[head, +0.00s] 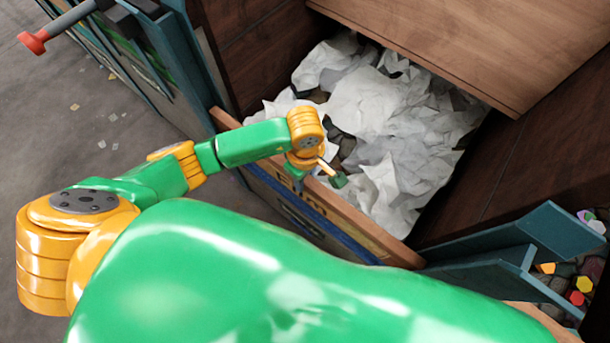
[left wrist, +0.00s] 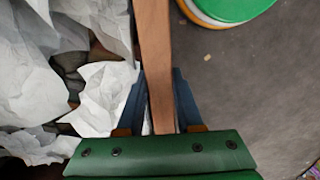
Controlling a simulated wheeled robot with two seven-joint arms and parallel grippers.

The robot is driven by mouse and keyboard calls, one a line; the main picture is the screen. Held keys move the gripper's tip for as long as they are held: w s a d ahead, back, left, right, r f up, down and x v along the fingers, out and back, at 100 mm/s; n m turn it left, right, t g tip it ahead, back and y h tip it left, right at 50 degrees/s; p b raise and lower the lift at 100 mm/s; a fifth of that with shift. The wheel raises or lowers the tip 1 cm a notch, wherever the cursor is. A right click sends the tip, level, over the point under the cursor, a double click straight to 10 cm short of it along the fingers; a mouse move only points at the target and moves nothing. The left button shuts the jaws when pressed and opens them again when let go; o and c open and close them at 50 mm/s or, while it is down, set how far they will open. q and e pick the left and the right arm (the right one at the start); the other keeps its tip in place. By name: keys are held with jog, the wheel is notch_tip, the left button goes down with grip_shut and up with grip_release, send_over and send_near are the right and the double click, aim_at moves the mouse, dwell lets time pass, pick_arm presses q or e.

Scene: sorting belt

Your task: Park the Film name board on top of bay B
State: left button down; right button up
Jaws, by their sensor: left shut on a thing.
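The Film name board (head: 372,236) is a long wooden board with a tan top edge and dark lettering. It stands along the front of a dark wooden bay filled with crumpled white paper (head: 385,120). My left gripper (head: 318,180) is at the board's upper edge, near its middle, and is shut on it. In the left wrist view the two dark fingers (left wrist: 160,105) lie on either side of the board's edge (left wrist: 155,60). Part of the lettering is hidden by my arm. No letter B shows, so I cannot tell which bay is B. My right gripper is out of view.
A large wooden panel (head: 490,40) slants over the back of the bay. Blue-green metal plates (head: 500,260) and a bin of coloured pieces (head: 580,285) are at the right. A red-tipped lever (head: 35,42) sticks out at upper left. Grey floor (head: 70,125) at left is mostly clear.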

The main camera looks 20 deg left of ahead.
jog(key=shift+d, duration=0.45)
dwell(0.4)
pick_arm(q)
jog(key=c, duration=1.3)
grip_release()
jog(key=shift+c, duration=0.2)
grip_shut()
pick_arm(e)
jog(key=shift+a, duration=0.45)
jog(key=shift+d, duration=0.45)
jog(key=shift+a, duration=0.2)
